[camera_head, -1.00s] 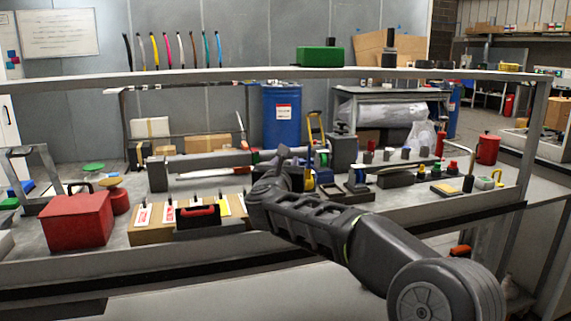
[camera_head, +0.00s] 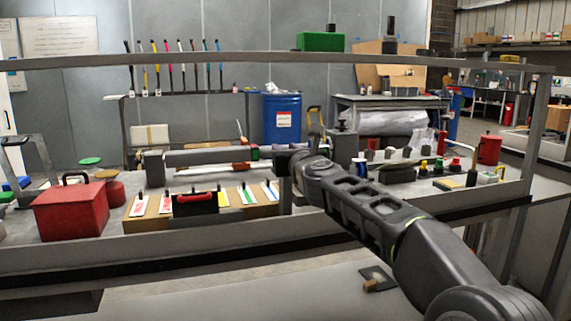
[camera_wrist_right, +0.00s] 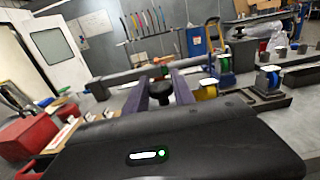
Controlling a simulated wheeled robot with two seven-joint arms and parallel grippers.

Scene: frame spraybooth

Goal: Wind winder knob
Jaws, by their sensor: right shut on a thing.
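My right gripper (camera_head: 298,148) reaches over the workbench from the right in the head view. In the right wrist view its two fingers (camera_wrist_right: 160,80) stand on either side of a dark round knob (camera_wrist_right: 160,92), and it is shut on it. The knob is partly covered by the fingers and the gripper body. In the head view my own wrist hides the knob. My left gripper is in neither current view.
A red toolbox (camera_head: 72,213) and a cardboard box (camera_head: 246,197) with labelled strips stand to the left. A yellow spool (camera_wrist_right: 206,93) and a blue spool (camera_wrist_right: 268,80) are right of the fingers. A frame bar (camera_head: 200,62) crosses above the bench.

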